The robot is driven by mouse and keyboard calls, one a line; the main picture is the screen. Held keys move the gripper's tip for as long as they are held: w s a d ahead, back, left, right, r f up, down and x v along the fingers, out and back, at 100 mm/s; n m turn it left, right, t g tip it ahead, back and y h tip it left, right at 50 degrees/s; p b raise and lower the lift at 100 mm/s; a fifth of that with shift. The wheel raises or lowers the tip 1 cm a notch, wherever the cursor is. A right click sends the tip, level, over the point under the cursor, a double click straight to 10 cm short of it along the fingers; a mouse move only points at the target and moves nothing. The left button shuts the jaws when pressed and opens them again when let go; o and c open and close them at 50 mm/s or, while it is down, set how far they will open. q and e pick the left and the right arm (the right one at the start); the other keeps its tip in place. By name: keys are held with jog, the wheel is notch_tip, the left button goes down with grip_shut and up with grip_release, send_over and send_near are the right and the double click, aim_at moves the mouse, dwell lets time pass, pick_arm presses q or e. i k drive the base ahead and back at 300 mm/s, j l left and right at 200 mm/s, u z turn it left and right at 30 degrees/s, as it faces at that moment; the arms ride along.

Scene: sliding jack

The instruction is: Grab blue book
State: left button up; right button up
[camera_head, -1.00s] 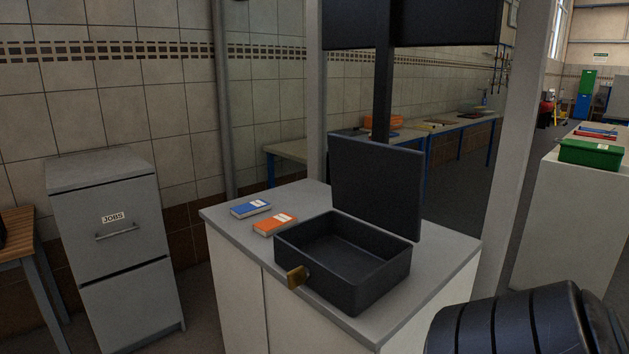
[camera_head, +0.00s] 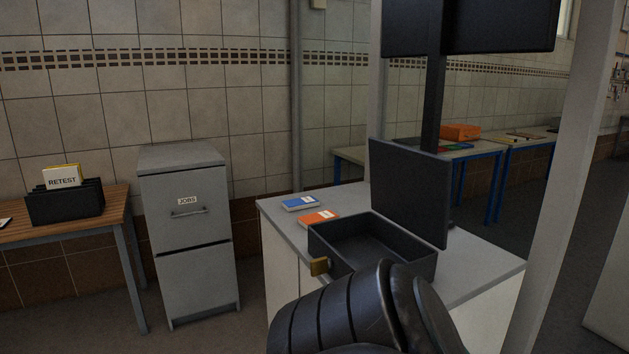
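The blue book (camera_head: 300,203) lies flat near the back left corner of the grey counter (camera_head: 485,270). An orange book (camera_head: 318,218) lies just in front of it, close to the open black box. A black arm part of mine covers the lower middle of the view and hides part of the counter's front. Neither of my grippers shows, and nothing is seen touching the blue book.
The open black metal box (camera_head: 330,249) has its lid up and a brass lock at its front. A grey filing cabinet (camera_head: 190,255) stands left of the counter. A wooden table (camera_head: 90,222) holds a black file holder (camera_head: 62,205). A pale post (camera_head: 565,200) rises at right.

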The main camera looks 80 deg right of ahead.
aim_at(301, 203)
jog(key=k+l+u, duration=0.25)
jog(key=k, duration=0.15)
jog(key=k+u, duration=0.2)
jog(key=k, duration=0.2)
jog(key=k+l+z, duration=0.3)
jog(key=z, duration=0.15)
jog(key=k+l+z, duration=0.7)
jog(key=l+z, duration=0.25)
jog(key=k+l+z, duration=0.15)
jog(key=l, duration=0.2)
jog(key=k+l+z, duration=0.15)
jog(key=l, duration=0.25)
